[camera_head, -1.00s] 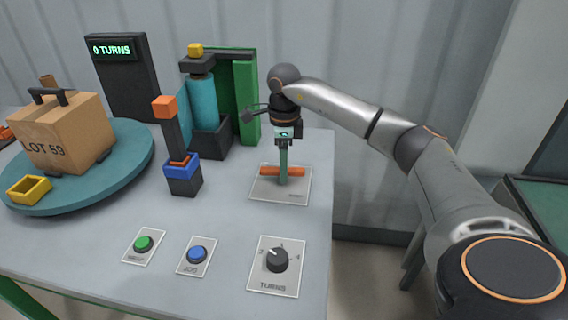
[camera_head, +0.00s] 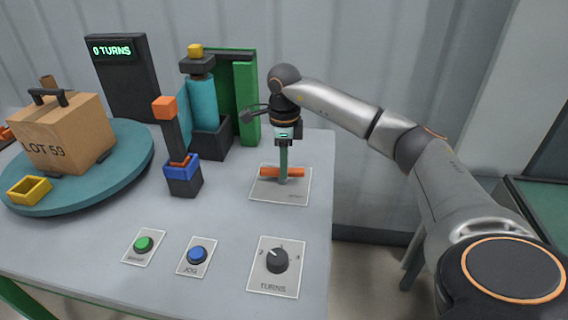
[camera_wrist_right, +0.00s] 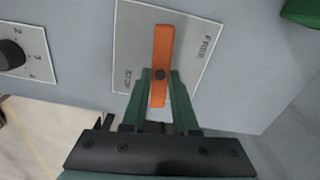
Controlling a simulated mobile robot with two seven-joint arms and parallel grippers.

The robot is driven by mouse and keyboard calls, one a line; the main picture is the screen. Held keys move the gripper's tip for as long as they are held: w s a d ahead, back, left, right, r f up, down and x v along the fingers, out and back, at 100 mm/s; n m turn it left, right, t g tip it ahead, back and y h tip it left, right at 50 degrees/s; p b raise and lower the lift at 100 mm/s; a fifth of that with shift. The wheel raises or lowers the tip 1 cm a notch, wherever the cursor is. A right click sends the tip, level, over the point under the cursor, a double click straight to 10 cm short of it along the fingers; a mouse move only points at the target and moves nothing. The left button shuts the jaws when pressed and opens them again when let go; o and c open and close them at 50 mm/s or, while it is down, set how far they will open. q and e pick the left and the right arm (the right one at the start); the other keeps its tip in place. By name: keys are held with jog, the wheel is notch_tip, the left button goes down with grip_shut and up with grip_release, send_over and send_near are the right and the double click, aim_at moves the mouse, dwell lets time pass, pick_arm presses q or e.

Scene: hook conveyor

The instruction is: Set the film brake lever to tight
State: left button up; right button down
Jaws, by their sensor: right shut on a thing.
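An orange bar handle (camera_head: 295,172) sits on a pale label plate (camera_head: 262,188) at the right of the table. In the right wrist view the bar (camera_wrist_right: 163,50) points between two words on the plate (camera_wrist_right: 135,30). One word reads FREE, the other looks like STOP; I see no word "tight". My right gripper (camera_head: 283,178) reaches straight down and is shut on the bar; its green fingers (camera_wrist_right: 160,105) lie on either side of it. Another upright lever with an orange knob (camera_head: 164,107) stands on a blue-collared base (camera_head: 183,180). My left gripper is out of view.
A teal film roll (camera_head: 202,103) stands in a dark and green holder (camera_head: 246,105) behind. At the left, a box (camera_head: 60,135) sits on a turntable (camera_head: 130,165). A green button (camera_head: 143,244), a blue JOG button (camera_head: 197,254) and a TURNS dial (camera_head: 277,261) are in front.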

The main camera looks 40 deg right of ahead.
jog(key=shift+r+m+p, duration=0.2)
jog(key=shift+m+p, duration=0.3)
jog(key=shift+p, duration=0.3)
jog(key=shift+f+m, duration=0.1)
jog(key=shift+m, duration=0.2)
jog(key=shift+f, duration=0.1)
jog(key=c, duration=0.7)
grip_release()
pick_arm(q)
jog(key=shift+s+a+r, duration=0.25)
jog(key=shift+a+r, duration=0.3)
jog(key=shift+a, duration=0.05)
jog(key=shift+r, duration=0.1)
pick_arm(e)
jog(key=shift+r, duration=0.3)
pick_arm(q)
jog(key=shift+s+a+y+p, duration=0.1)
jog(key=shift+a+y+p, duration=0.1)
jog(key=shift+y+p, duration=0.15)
pick_arm(e)
jog(key=shift+r, duration=6)
